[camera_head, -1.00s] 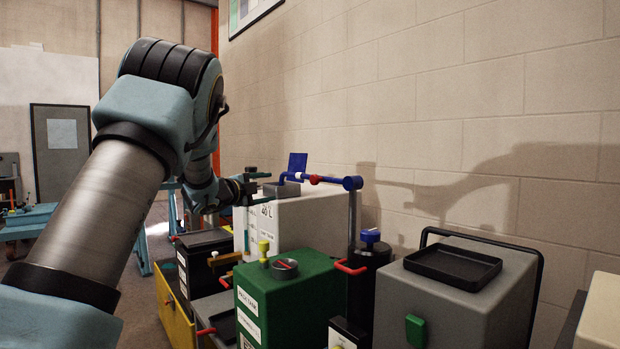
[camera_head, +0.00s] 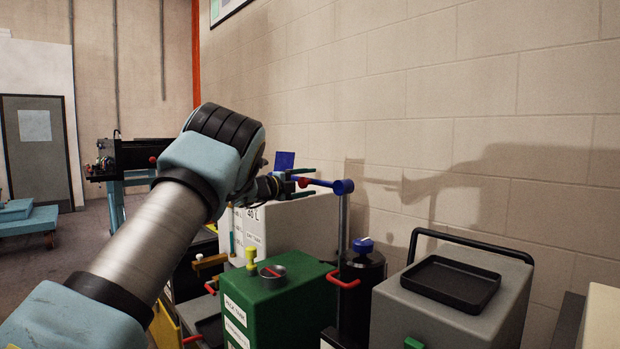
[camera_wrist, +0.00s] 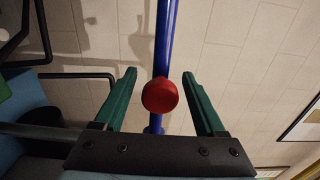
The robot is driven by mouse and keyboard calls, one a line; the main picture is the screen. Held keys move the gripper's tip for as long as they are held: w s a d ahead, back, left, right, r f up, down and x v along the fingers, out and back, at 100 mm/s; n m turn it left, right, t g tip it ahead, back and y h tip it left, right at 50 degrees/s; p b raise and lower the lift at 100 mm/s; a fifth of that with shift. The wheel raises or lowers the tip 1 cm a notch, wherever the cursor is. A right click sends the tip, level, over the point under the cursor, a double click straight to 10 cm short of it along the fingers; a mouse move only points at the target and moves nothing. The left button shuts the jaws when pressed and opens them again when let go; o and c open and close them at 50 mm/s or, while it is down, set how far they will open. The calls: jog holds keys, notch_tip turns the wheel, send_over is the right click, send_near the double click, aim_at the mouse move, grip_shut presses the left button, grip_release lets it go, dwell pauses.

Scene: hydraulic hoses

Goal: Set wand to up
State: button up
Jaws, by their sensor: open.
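The wand is a blue bar (camera_head: 322,183) reaching left from a blue pivot (camera_head: 343,187) on top of a grey post. It lies roughly level and carries a red knob (camera_head: 303,182). My gripper (camera_head: 312,183) is open, its green fingers on either side of the wand near the knob. In the wrist view, the blue bar (camera_wrist: 164,40) runs between the spread fingers of my gripper (camera_wrist: 160,73). The red knob (camera_wrist: 160,95) sits between them with gaps on both sides. The wand's far left end is hidden behind my gripper in the head view.
A blue plate (camera_head: 285,160) stands behind my gripper. Below are a white tank (camera_head: 310,222), a green tank (camera_head: 285,300) with a yellow knob, a black canister (camera_head: 362,275) and a grey box (camera_head: 440,310) with a tray. The block wall is close behind.

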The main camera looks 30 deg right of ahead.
jog(key=shift+d, duration=0.5)
jog(key=shift+c, duration=0.2)
grip_shut()
dwell(0.9)
